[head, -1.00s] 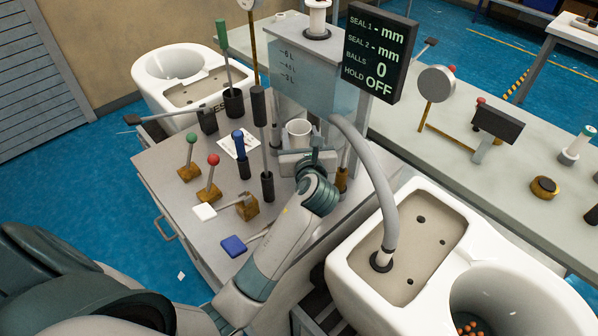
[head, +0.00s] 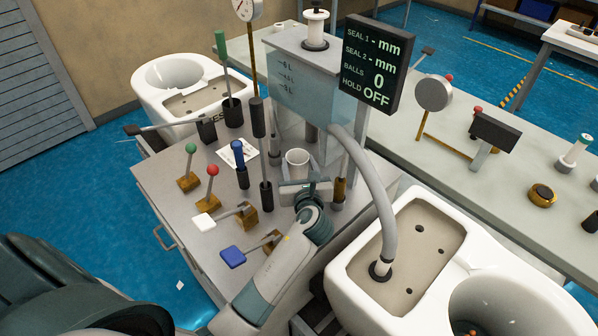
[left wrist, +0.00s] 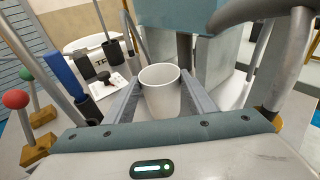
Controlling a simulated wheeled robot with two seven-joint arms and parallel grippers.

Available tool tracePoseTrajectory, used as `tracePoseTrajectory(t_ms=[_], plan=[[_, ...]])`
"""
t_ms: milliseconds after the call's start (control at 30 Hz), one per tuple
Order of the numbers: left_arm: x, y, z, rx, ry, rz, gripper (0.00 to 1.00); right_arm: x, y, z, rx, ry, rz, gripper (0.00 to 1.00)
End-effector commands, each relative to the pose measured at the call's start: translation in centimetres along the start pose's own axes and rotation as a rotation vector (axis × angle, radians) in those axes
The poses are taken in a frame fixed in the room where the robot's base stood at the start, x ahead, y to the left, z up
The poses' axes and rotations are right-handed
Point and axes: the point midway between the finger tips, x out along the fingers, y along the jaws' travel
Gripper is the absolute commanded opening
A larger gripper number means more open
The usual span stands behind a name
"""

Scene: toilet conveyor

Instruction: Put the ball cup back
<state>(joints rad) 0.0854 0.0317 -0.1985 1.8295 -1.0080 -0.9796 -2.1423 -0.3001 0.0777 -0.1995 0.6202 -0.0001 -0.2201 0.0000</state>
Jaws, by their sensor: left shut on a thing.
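The ball cup (head: 298,160) is white and upright, with its open mouth facing up. My left gripper (head: 299,168) is shut on it, with one finger on each side, over the grey bench top. In the left wrist view the cup (left wrist: 160,95) sits between the two fingers (left wrist: 159,100), and no balls show in the visible part of its inside. I cannot tell whether its bottom touches the bench. My right gripper is not in view.
Upright handles and levers crowd the cup's left, including a blue-handled one (head: 238,153) and a red-knobbed one (head: 212,171). A translucent tank (head: 300,80) stands behind. A grey hose (head: 382,190) curves to the white toilet (head: 350,300) at right.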

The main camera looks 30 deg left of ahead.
Motion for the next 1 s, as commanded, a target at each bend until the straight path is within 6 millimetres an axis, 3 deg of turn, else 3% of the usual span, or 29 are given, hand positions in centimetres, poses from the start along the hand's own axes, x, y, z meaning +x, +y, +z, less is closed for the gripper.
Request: tracePoseTrajectory(t_ms=[200,667,700,767,1000], plan=[[0.5,0.0,-2.5,0.001,0.002,0.000,0.26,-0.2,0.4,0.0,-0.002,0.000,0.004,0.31],[0.6,0.0,-3.1,0.000,0.000,-0.001,0.26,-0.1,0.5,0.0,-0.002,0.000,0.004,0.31],[0.6,0.0,-3.1,0.000,0.001,-0.001,0.52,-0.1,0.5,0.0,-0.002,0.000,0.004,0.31],[0.6,0.0,-3.1,0.000,0.001,-0.001,0.67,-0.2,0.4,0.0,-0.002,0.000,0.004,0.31],[0.6,0.0,-3.1,0.000,0.001,-0.001,0.69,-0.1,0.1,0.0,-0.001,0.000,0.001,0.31]])
